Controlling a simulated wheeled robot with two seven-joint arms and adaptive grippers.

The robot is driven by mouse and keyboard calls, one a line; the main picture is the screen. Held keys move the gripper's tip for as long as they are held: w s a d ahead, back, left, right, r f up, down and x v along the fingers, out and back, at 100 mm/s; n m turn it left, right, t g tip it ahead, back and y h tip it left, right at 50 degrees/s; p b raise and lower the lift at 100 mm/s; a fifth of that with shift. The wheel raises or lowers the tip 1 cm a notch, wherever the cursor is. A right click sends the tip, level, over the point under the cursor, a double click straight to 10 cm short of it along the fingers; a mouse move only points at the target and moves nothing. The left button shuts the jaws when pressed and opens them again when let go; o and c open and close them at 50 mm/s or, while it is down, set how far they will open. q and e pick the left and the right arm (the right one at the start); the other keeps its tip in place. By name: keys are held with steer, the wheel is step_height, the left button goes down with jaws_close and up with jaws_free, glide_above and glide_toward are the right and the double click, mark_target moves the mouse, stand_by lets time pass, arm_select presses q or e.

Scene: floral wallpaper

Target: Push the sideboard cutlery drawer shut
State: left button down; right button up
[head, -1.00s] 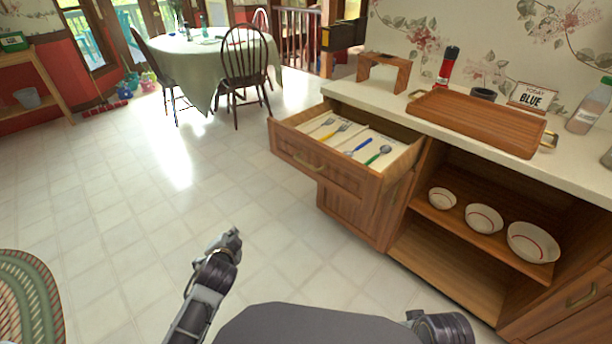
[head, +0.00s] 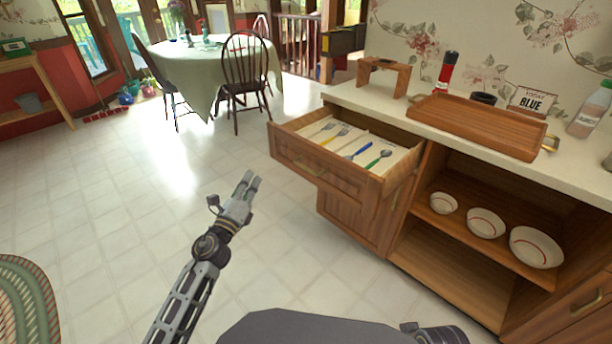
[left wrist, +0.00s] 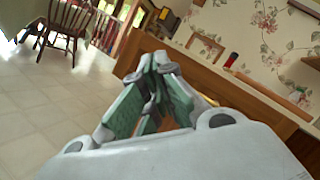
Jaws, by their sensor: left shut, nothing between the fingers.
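The cutlery drawer (head: 325,172) of the wooden sideboard (head: 352,218) stands pulled out, with several pieces of cutlery in its light tray, among them a blue-handled one (head: 358,149) and a green-handled one (head: 378,159). A brass handle is on its front. My left gripper (head: 248,182) is shut and empty, in front of the drawer and to its left, apart from it. In the left wrist view its fingers (left wrist: 155,62) meet at the tips, with the wooden drawer front (left wrist: 215,85) behind them. My right gripper is not in view.
Several bowls (head: 487,223) sit on the open shelf. The tiled floor (head: 120,200) left of the drawer is clear.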

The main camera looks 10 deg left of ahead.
mark_target(307, 175)
arm_select(q)
steer(key=w+d+f+m+g+h, duration=0.1)
steer(key=d+f+m+g+h, duration=0.4)
steer(key=m, duration=0.9)
steer(key=shift+w+d+f+m+g+h, duration=0.15)
steer(key=shift+d+f+m+g+h, duration=0.35)
steer(key=shift+h, duration=0.7)
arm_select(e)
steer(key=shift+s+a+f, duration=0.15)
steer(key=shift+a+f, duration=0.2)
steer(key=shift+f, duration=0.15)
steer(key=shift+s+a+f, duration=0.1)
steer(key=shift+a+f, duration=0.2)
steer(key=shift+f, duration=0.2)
arm_select(q)
steer(key=shift+w+d+r, duration=0.15)
steer(key=shift+r, duration=0.05)
